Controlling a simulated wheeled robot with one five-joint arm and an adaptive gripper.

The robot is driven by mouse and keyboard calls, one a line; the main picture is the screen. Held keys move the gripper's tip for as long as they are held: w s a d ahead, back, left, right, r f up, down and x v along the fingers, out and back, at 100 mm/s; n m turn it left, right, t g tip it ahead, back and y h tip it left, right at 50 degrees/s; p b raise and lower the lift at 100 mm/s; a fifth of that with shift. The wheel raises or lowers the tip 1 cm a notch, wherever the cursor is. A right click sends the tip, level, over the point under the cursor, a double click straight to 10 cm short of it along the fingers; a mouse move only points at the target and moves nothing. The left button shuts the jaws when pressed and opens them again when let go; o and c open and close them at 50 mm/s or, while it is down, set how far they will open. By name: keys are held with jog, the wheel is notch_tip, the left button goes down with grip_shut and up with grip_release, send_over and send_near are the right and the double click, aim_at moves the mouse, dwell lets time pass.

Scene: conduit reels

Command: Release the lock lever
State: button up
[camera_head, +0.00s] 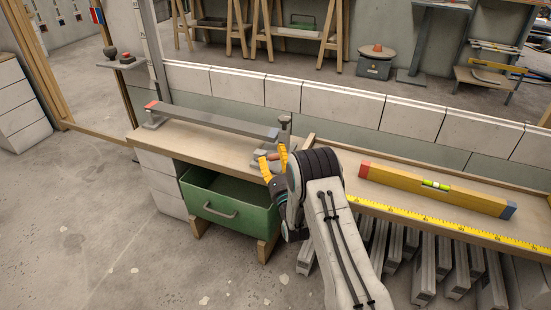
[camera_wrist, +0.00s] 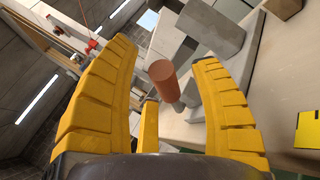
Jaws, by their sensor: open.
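A reddish-brown cylindrical grip (camera_wrist: 162,78), seemingly that of the lock lever, sits on a short grey rod. It shows in the wrist view between my yellow fingers, with space on both sides. In the head view the brown grip (camera_head: 274,155) is small and partly hidden by my fingers, at the right end of the grey clamp (camera_head: 210,122) on the wooden bench. My gripper (camera_head: 272,159) is open around or just short of the grip; I cannot tell its exact depth. The gripper's fingers (camera_wrist: 166,60) hold nothing.
A green drawer (camera_head: 222,203) stands open below the bench. A yellow spirit level (camera_head: 438,189) and a yellow tape (camera_head: 440,222) lie to the right. A low block wall (camera_head: 340,101) runs behind. Open concrete floor (camera_head: 85,215) is at the left.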

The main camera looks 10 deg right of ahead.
jog(key=shift+w+r, duration=0.1)
jog(key=shift+c, duration=0.3)
grip_shut()
dwell(0.4)
